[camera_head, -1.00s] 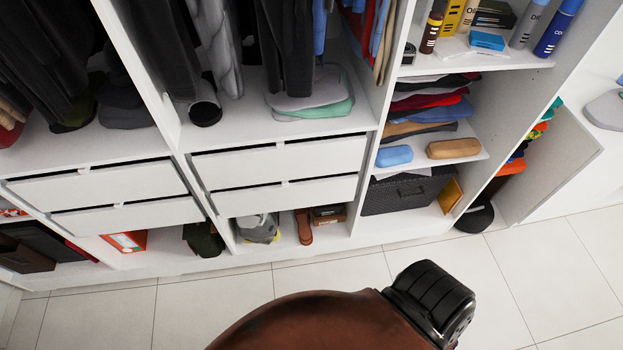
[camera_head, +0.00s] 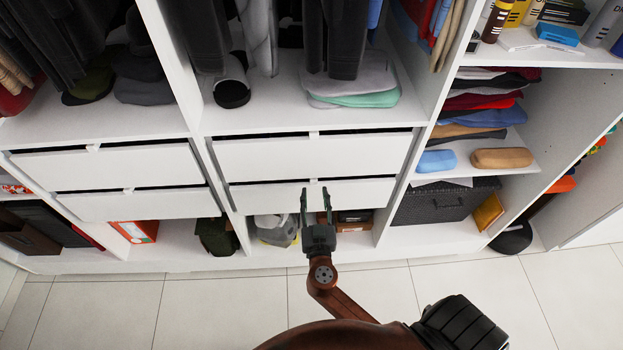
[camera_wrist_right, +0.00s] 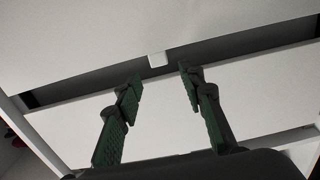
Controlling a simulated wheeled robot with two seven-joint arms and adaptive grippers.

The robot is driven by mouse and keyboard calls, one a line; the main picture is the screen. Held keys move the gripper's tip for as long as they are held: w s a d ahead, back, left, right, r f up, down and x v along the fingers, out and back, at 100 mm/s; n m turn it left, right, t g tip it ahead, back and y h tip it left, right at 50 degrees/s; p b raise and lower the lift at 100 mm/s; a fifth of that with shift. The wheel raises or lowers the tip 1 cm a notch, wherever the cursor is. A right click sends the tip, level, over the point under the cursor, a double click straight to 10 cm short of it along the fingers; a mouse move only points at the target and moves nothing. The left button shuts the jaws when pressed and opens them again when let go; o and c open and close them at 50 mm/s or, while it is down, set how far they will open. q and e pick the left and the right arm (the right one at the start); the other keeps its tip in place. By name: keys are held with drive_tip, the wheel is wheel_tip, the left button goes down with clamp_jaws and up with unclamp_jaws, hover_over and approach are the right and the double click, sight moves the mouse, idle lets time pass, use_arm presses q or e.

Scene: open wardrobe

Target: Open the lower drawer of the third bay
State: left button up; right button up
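The lower drawer (camera_head: 262,198) of the bay in front of me is a plain white front below the upper drawer (camera_head: 270,158). A dark gap with a small white tab runs along its top edge. My right gripper (camera_head: 315,192) is in front of the lower drawer, its two fingers spread and empty. In the right wrist view, the open green-padded fingers (camera_wrist_right: 161,82) reach across the lower drawer front (camera_wrist_right: 160,118), with their tips near the dark gap on either side of the white tab (camera_wrist_right: 157,59). Contact cannot be told. My left gripper is not in view.
Another pair of white drawers (camera_head: 110,168) is in the bay to the left. Below the lower drawer is an open cubby with a grey bag (camera_head: 272,229) and boxes. To the right are shelves with a dark woven basket (camera_head: 440,203). The tiled floor (camera_head: 220,300) in front is clear.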

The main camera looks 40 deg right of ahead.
sight(314, 182)
drive_tip(key=x, duration=0.7)
drive_tip(key=shift+w+d, duration=0.1)
drive_tip(key=shift+w, duration=0.1)
drive_tip(key=shift+c, duration=0.6)
clamp_jaws()
